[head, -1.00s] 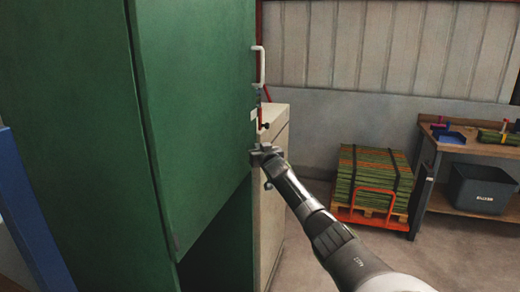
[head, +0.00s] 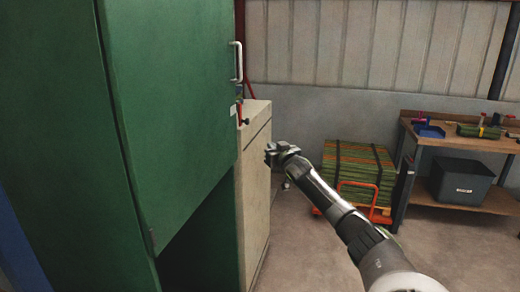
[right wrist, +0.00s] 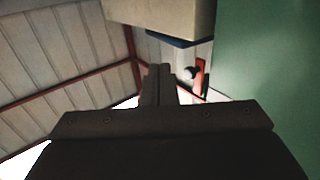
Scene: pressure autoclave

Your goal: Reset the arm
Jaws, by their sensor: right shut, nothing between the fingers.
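My right gripper (head: 270,152) is shut and empty. In the head view it is held in the air, in front of or beside the beige cabinet (head: 255,190); no contact shows. Its fingers also show shut together in the right wrist view (right wrist: 158,85). The large green cabinet (head: 180,120) fills the left of the head view, with a white handle (head: 237,62) on its right edge. A small red part with a black knob (head: 243,121) sits below the handle. My left gripper is not in view.
A pallet with a stack of green sheets (head: 355,168) stands on an orange pallet truck (head: 358,200) behind my right arm. A wooden workbench (head: 450,141) with a dark bin (head: 462,181) is at the right.

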